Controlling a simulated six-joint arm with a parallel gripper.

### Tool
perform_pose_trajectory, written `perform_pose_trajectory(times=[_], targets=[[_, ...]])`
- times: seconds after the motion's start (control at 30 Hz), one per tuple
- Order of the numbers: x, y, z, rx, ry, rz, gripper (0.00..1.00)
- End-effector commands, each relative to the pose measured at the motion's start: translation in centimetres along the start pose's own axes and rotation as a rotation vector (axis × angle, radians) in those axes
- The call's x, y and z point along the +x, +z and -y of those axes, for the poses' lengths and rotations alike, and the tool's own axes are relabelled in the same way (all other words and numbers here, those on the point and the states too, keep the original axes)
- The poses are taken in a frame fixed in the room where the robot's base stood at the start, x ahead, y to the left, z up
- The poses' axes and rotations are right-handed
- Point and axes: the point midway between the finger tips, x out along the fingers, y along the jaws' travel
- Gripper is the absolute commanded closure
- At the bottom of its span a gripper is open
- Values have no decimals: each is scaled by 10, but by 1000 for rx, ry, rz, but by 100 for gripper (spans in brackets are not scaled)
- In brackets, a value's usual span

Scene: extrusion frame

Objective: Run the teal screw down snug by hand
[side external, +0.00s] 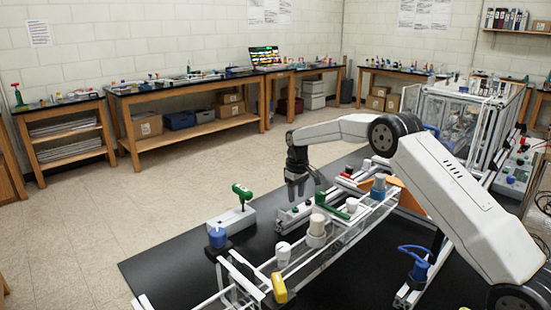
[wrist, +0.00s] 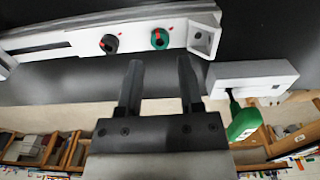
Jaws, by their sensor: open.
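The teal screw (wrist: 160,39) has a round knob head with a red mark. It sits in the face of a white extrusion bar (wrist: 75,42), near the bar's open square end. A black screw (wrist: 109,44) with a red mark sits beside it to the left. My gripper (wrist: 160,62) is open and empty in the wrist view, its fingers apart and pointing toward the bar below the teal screw. In the side view my gripper (side external: 296,194) hangs just above the bar, apart from the screws. The teal screw is too small there to make out clearly.
A green-handled driver (side external: 242,193) stands in a white block (side external: 232,222) left of the bar. The black tabletop (side external: 165,268) is clear at left.

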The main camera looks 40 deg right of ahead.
Motion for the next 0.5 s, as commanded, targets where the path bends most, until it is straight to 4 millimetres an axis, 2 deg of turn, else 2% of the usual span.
perform_pose_trajectory(times=[0.2, 0.5], targets=[[27, 0, 0, 0, -1, 2, 53], [42, 0, 0, 0, 0, 0, 53]])
